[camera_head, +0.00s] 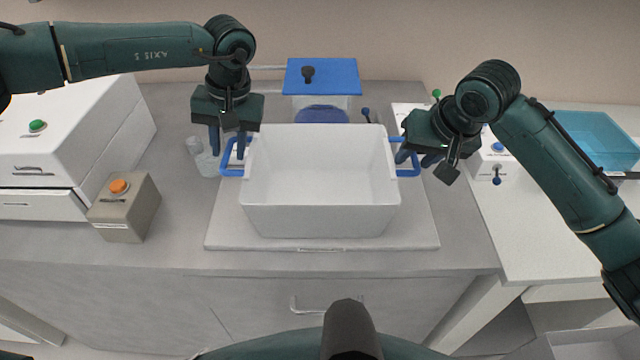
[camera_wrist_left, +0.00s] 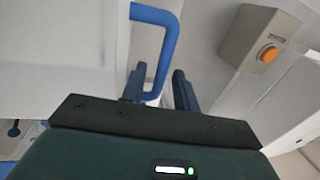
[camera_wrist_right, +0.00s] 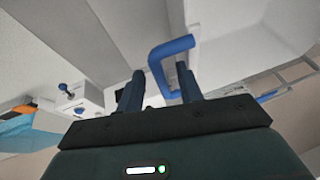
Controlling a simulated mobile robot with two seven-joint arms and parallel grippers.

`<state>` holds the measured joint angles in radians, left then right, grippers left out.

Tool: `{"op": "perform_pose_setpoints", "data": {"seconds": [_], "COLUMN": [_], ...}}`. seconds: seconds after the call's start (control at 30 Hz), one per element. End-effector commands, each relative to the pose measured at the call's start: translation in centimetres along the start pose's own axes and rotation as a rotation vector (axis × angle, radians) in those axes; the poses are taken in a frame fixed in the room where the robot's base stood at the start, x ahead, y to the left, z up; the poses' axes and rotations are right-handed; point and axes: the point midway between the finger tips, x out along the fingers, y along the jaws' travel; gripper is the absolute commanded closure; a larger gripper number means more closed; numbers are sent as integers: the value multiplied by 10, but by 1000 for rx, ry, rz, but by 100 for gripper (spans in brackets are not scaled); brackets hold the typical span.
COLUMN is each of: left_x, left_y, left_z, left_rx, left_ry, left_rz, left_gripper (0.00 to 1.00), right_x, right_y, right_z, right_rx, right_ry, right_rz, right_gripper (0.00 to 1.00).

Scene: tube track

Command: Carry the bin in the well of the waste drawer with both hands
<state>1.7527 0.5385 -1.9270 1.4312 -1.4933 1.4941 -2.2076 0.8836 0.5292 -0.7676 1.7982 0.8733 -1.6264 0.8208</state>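The bin (camera_head: 320,210) is a white open tub, empty inside, upright on a pale flat board (camera_head: 420,238) on the counter. It has a blue handle on each side. My left gripper (camera_head: 228,152) points down at the left handle (camera_head: 231,172); in the left wrist view that handle (camera_wrist_left: 165,50) runs between the two open fingers, with a gap beside it. My right gripper (camera_head: 415,158) is at the right handle (camera_head: 408,172); in the right wrist view that handle (camera_wrist_right: 158,68) reaches between the open fingers. A drawer front with a pull (camera_head: 310,308) shows below the counter.
A beige box with an orange button (camera_head: 124,212) and a white machine (camera_head: 60,150) stand left. A clear cup (camera_head: 204,162) is close to my left gripper. A blue-lidded box (camera_head: 322,78) stands behind the bin. A blue tray (camera_head: 595,140) is at right.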

Motion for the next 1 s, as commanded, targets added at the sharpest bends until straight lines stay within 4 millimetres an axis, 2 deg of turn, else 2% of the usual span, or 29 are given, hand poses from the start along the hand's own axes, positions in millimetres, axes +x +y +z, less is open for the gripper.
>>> {"op": "perform_pose_setpoints", "data": {"seconds": [0.17,0.47,0.83,0.9,1.0], "left_x": [11,12,12,12,12], "left_y": [0,0,0,0,0], "left_z": [0,0,0,0,0], "left_rx": [-1,-1,-1,-1,-1], "left_ry": [1,1,1,1,1], "left_rz": [0,0,0,0,0], "left_gripper": [70,70,100,100,100], "right_x": [11,12,12,12,12], "right_y": [0,0,0,0,0], "right_z": [1,0,0,0,0], "right_rx": [-2,-1,-1,-1,-1], "right_ry": [-1,-1,-1,-1,0], "right_rz": [0,0,0,0,0], "right_gripper": [64,64,94,100,100]}}
